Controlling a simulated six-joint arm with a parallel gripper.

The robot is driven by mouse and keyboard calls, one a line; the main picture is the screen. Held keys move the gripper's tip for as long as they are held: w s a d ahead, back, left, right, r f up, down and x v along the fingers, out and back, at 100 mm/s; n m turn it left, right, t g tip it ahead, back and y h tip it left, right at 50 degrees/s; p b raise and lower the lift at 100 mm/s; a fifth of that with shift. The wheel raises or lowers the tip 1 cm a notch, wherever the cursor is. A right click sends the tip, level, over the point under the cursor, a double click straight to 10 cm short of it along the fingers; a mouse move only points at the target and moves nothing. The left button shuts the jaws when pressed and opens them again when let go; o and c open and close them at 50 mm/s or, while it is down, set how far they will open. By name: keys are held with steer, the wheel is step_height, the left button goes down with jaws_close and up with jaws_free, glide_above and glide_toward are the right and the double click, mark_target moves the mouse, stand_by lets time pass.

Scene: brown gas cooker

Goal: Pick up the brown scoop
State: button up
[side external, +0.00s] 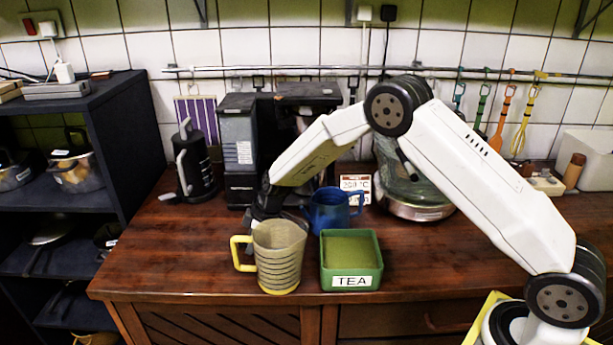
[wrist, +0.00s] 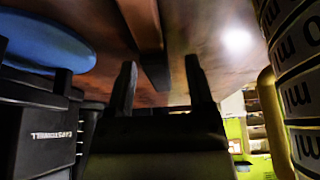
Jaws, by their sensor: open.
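In the wrist view, a long dark brown bar (wrist: 143,30), which looks like the brown scoop, lies along the wooden surface. It runs into the gap between my two black fingertips; I cannot tell if they touch it. My gripper (wrist: 160,75) is open, with the fingers apart. In the side view, my gripper (side external: 262,208) is low over the counter, just behind the clear measuring jug (side external: 279,256). Its fingertips are hidden there, and I cannot make out the scoop in that view.
The yellow-handled jug stands close in front of my gripper; its markings fill the right of the wrist view. A blue jug (side external: 330,212) and a green TEA box (side external: 350,250) stand to the right. A coffee machine (side external: 238,145) and black kettle (side external: 194,165) stand behind.

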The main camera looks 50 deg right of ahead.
stand_by(0.3)
jaws_close()
steer(key=shift+r, duration=0.15)
steer(key=shift+r, duration=4.9)
